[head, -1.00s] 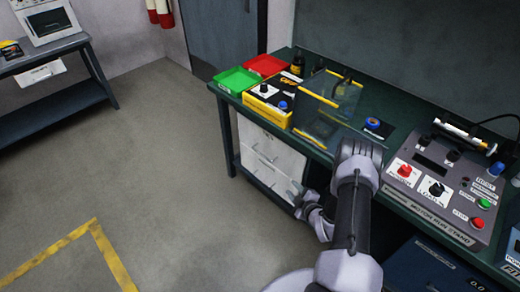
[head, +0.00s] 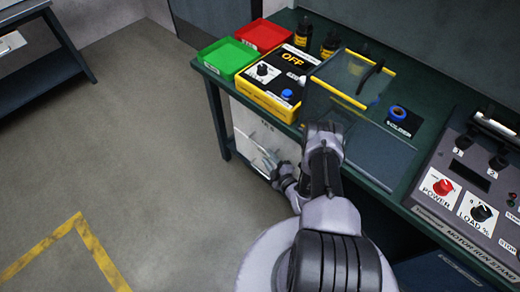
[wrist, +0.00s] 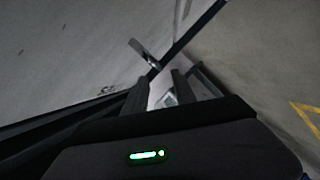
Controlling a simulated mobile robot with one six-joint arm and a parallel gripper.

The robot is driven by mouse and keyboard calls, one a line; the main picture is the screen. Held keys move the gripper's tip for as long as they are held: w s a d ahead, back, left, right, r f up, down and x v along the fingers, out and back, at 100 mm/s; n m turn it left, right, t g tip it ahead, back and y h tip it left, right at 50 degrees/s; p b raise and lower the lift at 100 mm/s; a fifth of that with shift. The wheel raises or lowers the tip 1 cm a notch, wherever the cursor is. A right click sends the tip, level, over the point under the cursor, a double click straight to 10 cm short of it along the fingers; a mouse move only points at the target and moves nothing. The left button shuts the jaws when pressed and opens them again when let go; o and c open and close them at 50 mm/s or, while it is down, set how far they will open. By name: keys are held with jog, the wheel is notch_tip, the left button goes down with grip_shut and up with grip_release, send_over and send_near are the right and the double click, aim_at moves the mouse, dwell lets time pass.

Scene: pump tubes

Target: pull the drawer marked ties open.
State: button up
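The white drawer unit (head: 243,118) stands under the left end of the green bench in the head view. A small dark marking on its top drawer front (head: 266,128) may read "ties", but it is too small to be sure. My gripper (head: 274,167) is low in front of the unit and hides part of its lower fronts. In the wrist view my two dark fingers (wrist: 162,88) stand apart, with a pale gap between them. A metal drawer handle (wrist: 144,53) lies just beyond the fingertips, not between them. I see no open drawer.
The bench top (head: 300,22) holds a green tray (head: 226,57), a red tray (head: 264,36), a yellow-edged control box (head: 270,88), a clear guard (head: 345,85) and a motor run stand (head: 470,190). The floor (head: 150,150) left of the drawers is clear.

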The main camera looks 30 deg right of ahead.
aim_at(261, 148)
jog(key=b+x, duration=0.1)
jog(key=x, duration=0.2)
jog(key=b+x, duration=0.2)
jog(key=x, duration=0.2)
jog(key=shift+f, duration=0.2)
jog(key=shift+w+r+b, duration=0.1)
jog(key=shift+w+b, duration=0.3)
jog(key=shift+w, duration=0.2)
jog(key=shift+c, duration=0.2)
grip_shut()
dwell(0.3)
